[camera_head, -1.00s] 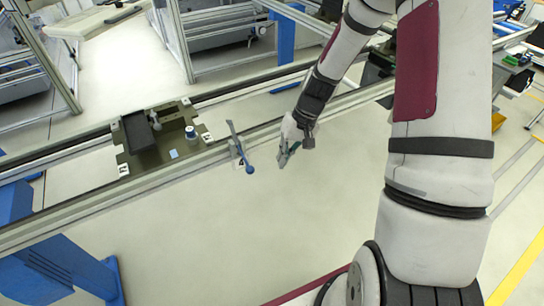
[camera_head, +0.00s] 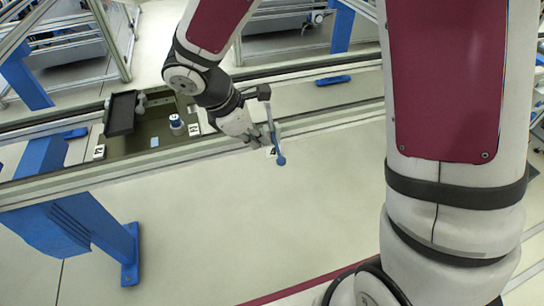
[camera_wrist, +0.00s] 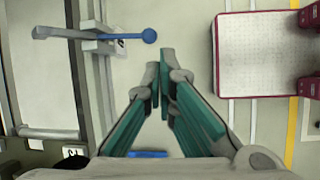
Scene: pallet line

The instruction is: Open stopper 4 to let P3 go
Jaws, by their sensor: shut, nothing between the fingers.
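The stopper lever (camera_head: 281,158), a grey bar with a blue ball end, stands on the near conveyor rail. My gripper (camera_wrist: 160,80) is shut and empty, green fingers together. In the head view, my gripper (camera_head: 264,136) is beside the lever and partly hides it. The pallet (camera_head: 148,137), an olive plate, rests on the conveyor left of the stopper.
The conveyor rail (camera_head: 190,158) runs across the view. A blue support (camera_head: 95,232) stands below it at the left. The floor in front of the rail is clear.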

